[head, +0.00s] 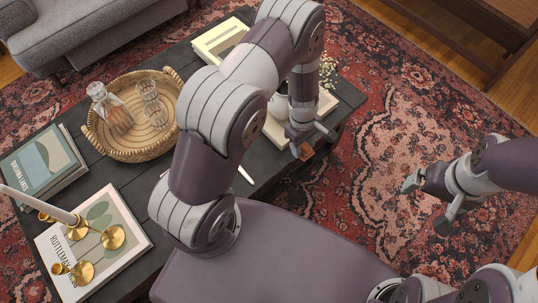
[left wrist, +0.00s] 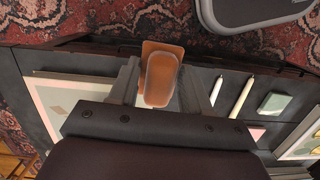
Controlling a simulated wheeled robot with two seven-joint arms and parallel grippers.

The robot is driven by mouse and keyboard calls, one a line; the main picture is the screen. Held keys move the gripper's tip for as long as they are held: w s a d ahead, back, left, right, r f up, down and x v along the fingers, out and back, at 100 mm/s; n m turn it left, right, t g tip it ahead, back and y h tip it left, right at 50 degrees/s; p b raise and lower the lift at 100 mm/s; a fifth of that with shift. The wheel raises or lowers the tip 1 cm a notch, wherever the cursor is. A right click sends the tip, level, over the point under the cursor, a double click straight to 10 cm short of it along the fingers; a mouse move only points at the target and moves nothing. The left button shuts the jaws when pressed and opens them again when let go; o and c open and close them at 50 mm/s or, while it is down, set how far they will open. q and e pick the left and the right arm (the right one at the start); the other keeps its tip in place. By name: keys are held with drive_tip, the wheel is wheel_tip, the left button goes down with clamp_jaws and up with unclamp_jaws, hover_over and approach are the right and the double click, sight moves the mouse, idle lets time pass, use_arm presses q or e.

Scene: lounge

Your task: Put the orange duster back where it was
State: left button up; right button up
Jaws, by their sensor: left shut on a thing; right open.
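My left gripper (head: 308,146) is shut on the orange duster (head: 306,153), which shows as a small orange block at its fingertips in the head view. In the left wrist view the duster (left wrist: 160,78) sits between the two fingers, its rounded orange face towards the camera. In the head view the gripper and duster are near the right edge of the dark coffee table (head: 262,176); I cannot tell their height above it. My right gripper (head: 428,205) is open and empty, out over the rug to the right.
A wicker tray (head: 92,137) holds a carafe (head: 112,108) and glasses. Books (head: 42,165), brass candle holders (head: 112,237) and a white pot (head: 280,106) with flowers stand on the table. The left wrist view shows two pale sticks (left wrist: 241,97) and a green box (left wrist: 274,103).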

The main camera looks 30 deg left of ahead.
use_arm(q)
drive_tip(key=b, duration=0.3)
hover_over(266, 158)
drive_tip(key=shift+n, duration=0.3)
drive_tip(key=f, duration=0.7)
drive_tip(key=shift+w+a+f, duration=0.25)
drive_tip(key=shift+f, duration=0.1)
wheel_tip(266, 158, down, 4)
drive_tip(key=shift+r+b, duration=0.1)
drive_tip(key=shift+b, duration=0.25)
drive_tip(key=shift+a, duration=0.1)
